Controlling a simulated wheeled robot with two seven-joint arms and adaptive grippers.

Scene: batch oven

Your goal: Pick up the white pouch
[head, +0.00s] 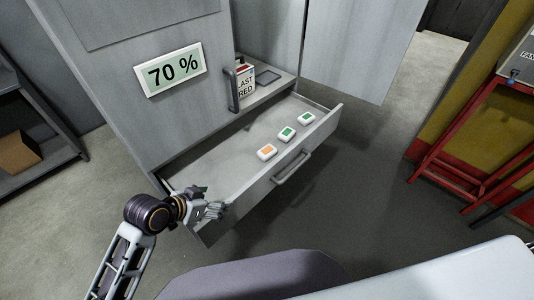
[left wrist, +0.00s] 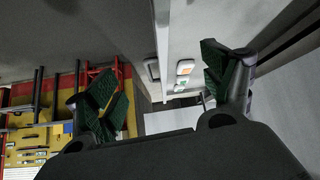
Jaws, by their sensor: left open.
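Three small white packs lie in a row in the open grey drawer (head: 217,158). The nearest has an orange label (head: 267,152). The middle one (head: 286,134) and the far one (head: 306,118) have green labels. I cannot tell which of them is the white pouch. My left gripper (head: 208,207) is open and empty at the drawer's near left end, well apart from the packs. In the left wrist view, its two green-padded fingers (left wrist: 165,88) stand wide apart. The orange-labelled pack (left wrist: 185,67) and the others behind it show beyond them. My right gripper is not in view.
The drawer's front wall has a handle (head: 291,168). Above it, the grey cabinet bears a "70 %" sign (head: 170,70), and a small lettered box (head: 246,84) stands inside. A red rack (head: 437,150) stands at right. The drawer floor left of the packs is clear.

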